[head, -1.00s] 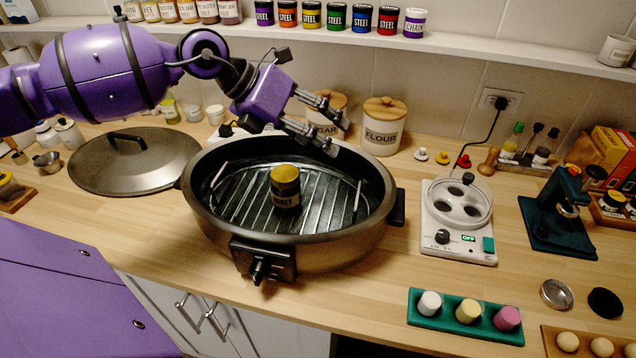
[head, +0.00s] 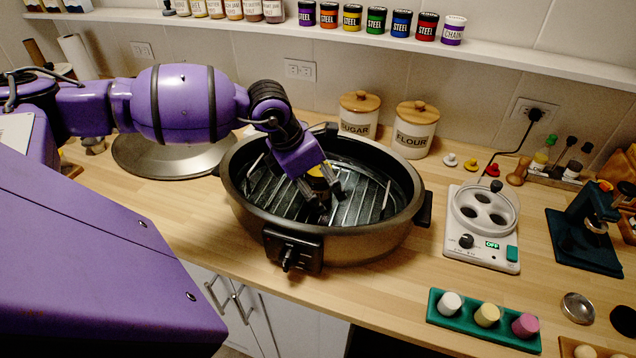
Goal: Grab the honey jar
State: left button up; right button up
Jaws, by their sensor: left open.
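The honey jar (head: 314,186), dark with a yellow lid, stands on the ribbed floor of the round electric pan (head: 345,250). My left gripper (head: 328,208) reaches down into the pan from the upper left, with its fingers open at the jar. The gripper covers most of the jar, and only bits of lid and body show. I cannot tell whether the fingers touch it. My right gripper is not in view.
The pan's rim stands around the gripper. The pan lid (head: 150,160) lies at the left. Sugar (head: 358,115) and flour (head: 415,130) canisters stand behind. A white device (head: 482,255) and a green tray (head: 450,322) are at the right. A shelf (head: 400,48) runs above.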

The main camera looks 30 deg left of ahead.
pick_arm(q)
jog(key=c, duration=1.8)
jog(key=shift+c, duration=0.2)
jog(key=shift+r, duration=0.1)
